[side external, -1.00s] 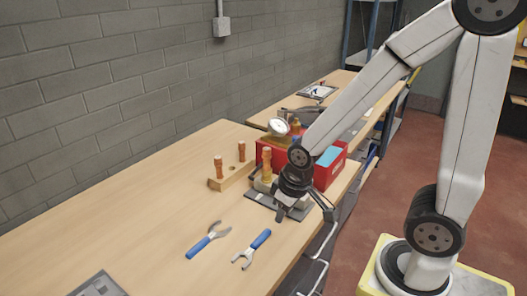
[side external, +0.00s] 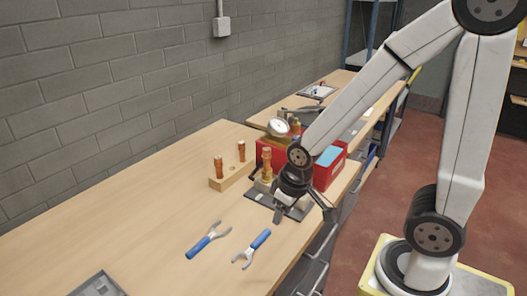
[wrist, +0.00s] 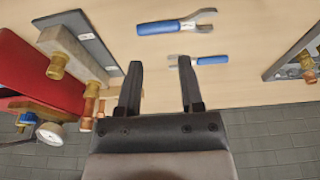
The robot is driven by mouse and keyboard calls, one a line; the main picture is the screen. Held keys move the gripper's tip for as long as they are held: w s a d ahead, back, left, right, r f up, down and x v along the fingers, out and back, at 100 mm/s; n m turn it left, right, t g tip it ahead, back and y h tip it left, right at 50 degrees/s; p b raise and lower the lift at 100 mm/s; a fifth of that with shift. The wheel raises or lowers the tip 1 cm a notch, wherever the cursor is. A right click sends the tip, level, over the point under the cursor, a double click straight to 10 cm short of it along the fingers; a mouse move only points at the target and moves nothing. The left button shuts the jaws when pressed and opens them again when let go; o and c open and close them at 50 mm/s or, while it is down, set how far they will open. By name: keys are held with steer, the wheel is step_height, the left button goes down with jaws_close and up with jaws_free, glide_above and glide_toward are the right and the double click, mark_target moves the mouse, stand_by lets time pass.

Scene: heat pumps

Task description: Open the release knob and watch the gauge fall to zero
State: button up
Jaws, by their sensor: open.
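The round white-faced gauge (side external: 278,127) stands above a red box at the far end of the near bench. It also shows at the lower left of the wrist view (wrist: 50,133), too small to read. A small blue part (wrist: 28,118) sits beside it; I cannot tell whether this is the release knob. My gripper (side external: 304,212) is low over the bench's right edge, beside the dark plate. In the wrist view my gripper (wrist: 160,65) is open with nothing between its fingers. The gauge is off to the left of the fingers.
A dark plate (wrist: 88,38) carries a block with brass fittings. A copper pipe fitting (side external: 266,160) stands near my gripper. A wooden block (side external: 232,176) holds copper pieces. Two blue-handled tools (side external: 207,240) lie on the bench. The bench's near left is largely clear.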

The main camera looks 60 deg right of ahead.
steer(key=shift+o, duration=0.5)
steer(key=shift+w+d, duration=0.1)
steer(key=shift+w, duration=0.1)
steer(key=w+d+r+m+g, duration=0.1)
steer(key=w+d+r+m, duration=0.1)
steer(key=w+d+m, duration=0.45)
steer(key=w+d+r+m, duration=0.3)
steer(key=w+d+m, duration=0.3)
steer(key=d, duration=0.1)
steer(key=d+r+m, duration=0.1)
steer(key=d+m, duration=0.3)
steer(key=d, duration=0.2)
steer(key=w+d+r+m+g, duration=0.1)
steer(key=d+m, duration=0.3)
steer(key=d, duration=0.2)
steer(key=w+d+r+m, duration=0.1)
steer(key=d+m, duration=0.3)
steer(key=d, duration=0.3)
steer(key=shift+r+g, duration=0.2)
steer(key=shift+g, duration=0.1)
steer(key=shift+f, duration=3.9)
steer(key=shift+c, duration=0.3)
